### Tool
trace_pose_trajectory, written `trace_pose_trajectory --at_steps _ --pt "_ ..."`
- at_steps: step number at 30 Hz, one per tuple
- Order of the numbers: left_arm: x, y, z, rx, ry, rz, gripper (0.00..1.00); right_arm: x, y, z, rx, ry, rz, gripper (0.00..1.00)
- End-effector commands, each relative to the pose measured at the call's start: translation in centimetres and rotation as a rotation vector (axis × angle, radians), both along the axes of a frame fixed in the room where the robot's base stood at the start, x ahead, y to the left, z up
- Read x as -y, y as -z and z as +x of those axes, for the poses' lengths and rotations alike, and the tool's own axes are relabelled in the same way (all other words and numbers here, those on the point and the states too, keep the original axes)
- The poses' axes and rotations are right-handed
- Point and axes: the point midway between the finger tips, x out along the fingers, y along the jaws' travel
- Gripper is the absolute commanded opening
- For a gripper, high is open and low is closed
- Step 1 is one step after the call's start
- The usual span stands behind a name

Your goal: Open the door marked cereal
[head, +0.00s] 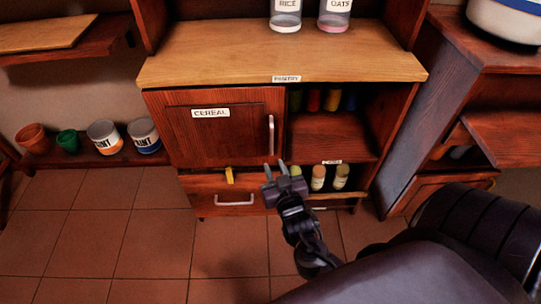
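The door marked cereal (222,137) is a dark reddish wood panel at the left of the pantry cabinet. It looks closed. Its white label (211,113) is near the top, and a vertical metal handle (271,135) is at its right edge. My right gripper (275,169) is just below the lower end of the handle, its two fingers pointing up and spread apart with nothing visible between them. I cannot tell its exact depth from the door. My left gripper is not in view.
Below the door is a drawer (215,190) with a metal handle (235,200) and a small yellow object (229,175). Open shelves to the right hold several bottles (318,177). Jars labelled rice (286,14) and oats (334,14) stand on the wooden top (230,55). Tiled floor lies in front.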

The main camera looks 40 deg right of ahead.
Motion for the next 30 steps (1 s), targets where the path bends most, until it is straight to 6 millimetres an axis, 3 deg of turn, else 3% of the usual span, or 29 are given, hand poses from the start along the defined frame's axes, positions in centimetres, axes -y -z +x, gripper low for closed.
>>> trace_pose_trajectory --at_steps 9,21,30 --pt "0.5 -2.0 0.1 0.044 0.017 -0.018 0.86 1.1 -3.1 0.9 0.131 0.037 0.014 0.26" --pt "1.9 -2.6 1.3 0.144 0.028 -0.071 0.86 3.2 -3.1 6.4 0.128 0.036 0.014 0.26" --pt "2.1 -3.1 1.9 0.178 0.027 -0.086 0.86 3.4 -3.1 7.3 0.126 0.035 0.014 0.26"
